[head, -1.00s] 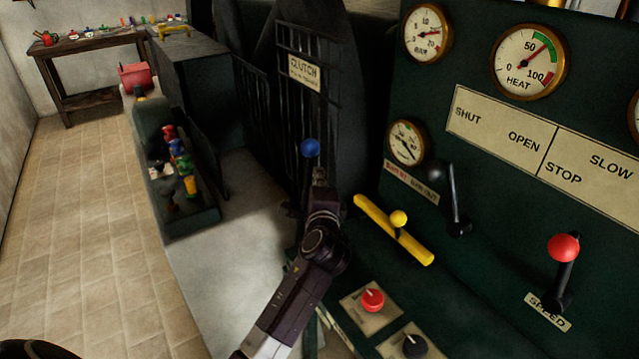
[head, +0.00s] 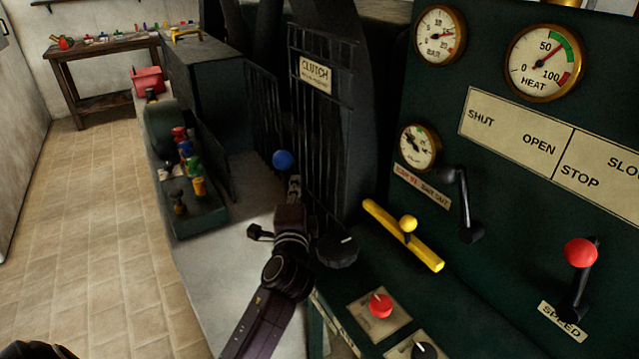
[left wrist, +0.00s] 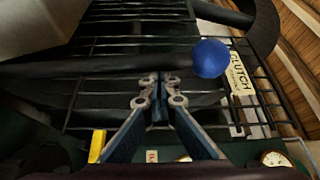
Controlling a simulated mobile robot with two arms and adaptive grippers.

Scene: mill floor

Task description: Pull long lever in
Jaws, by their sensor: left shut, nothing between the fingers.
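The long lever has a blue ball knob (head: 283,160) and stands in front of the clutch grille in the head view. My left gripper (head: 294,184) is just below the ball, at the lever's upper part. In the left wrist view the blue ball (left wrist: 210,58) is right of and above the fingertips. A dark shaft (left wrist: 100,66) runs left from the ball, beyond the fingertips. My left gripper (left wrist: 160,82) is shut and empty there. I cannot tell if it touches the shaft. The lever's lower part is hidden behind my arm. My right gripper is not in view.
The black grille with the clutch sign (head: 314,75) stands behind the lever. A yellow T-handle (head: 402,236), a black knob (head: 337,250), a red knob (head: 380,305) and a red-ball speed lever (head: 580,253) are to the right. Bare grey surface (head: 205,262) lies to the left.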

